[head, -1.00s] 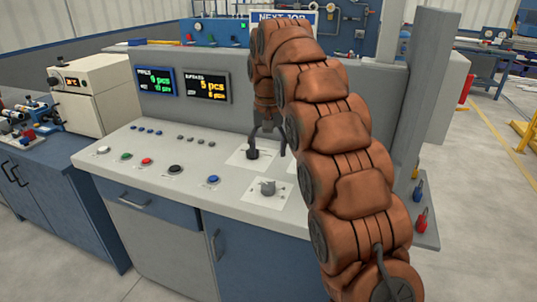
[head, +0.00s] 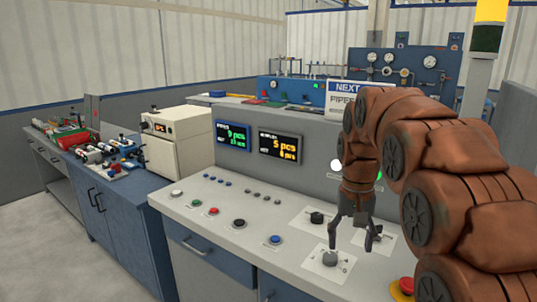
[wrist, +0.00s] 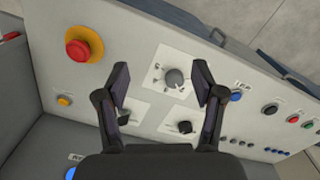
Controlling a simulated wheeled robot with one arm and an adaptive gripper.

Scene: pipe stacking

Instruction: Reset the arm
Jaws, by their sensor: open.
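My copper-coloured arm reaches in from the right in the head view. My gripper (head: 352,236) hangs fingers down above the control panel (head: 213,225). In the wrist view the two fingers of my gripper (wrist: 160,88) are wide apart with nothing between them but the view of the panel. A grey rotary knob (head: 330,257) on a white plate is just below and left of the fingers in the head view; a knob also shows between the fingertips in the wrist view (wrist: 175,79). A black knob (head: 317,217) is left of the gripper.
A red emergency button with a yellow collar (head: 404,287) is near the arm at lower right. Coloured push buttons, such as a blue one (head: 275,240), line the panel's front. Two displays (head: 280,146) stand behind. A workbench (head: 120,195) is at left.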

